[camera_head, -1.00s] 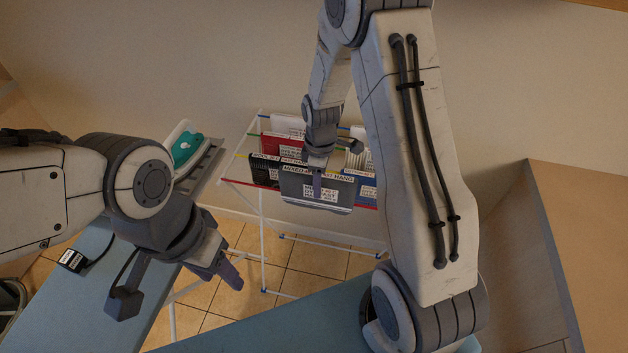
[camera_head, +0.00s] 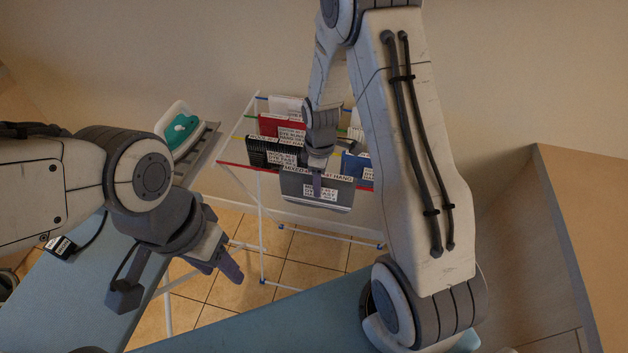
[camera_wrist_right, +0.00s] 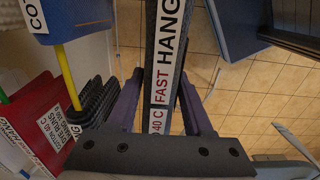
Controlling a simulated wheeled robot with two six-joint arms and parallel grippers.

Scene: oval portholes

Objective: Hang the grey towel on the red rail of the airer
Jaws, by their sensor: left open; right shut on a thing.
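The grey towel (camera_head: 315,196) is a folded, labelled slab in the head view. My right gripper (camera_head: 317,182) is shut on its top edge from above. In the right wrist view the towel's top edge (camera_wrist_right: 166,60) lies between the two purple fingers (camera_wrist_right: 160,100). The airer's red rail (camera_head: 236,165) is its front rail; it shows left of the towel and again to the right. The towel hangs at this rail's front and hides its middle. I cannot tell whether they touch. My left gripper (camera_head: 222,266) is open and empty, low at the left.
A red towel (camera_head: 280,126), black towel (camera_head: 258,152) and blue towel (camera_head: 352,165) hang on the airer behind. An iron (camera_head: 180,130) stands on a board to the left. A blue surface (camera_head: 270,322) is in front. A wooden cabinet (camera_head: 580,220) stands right.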

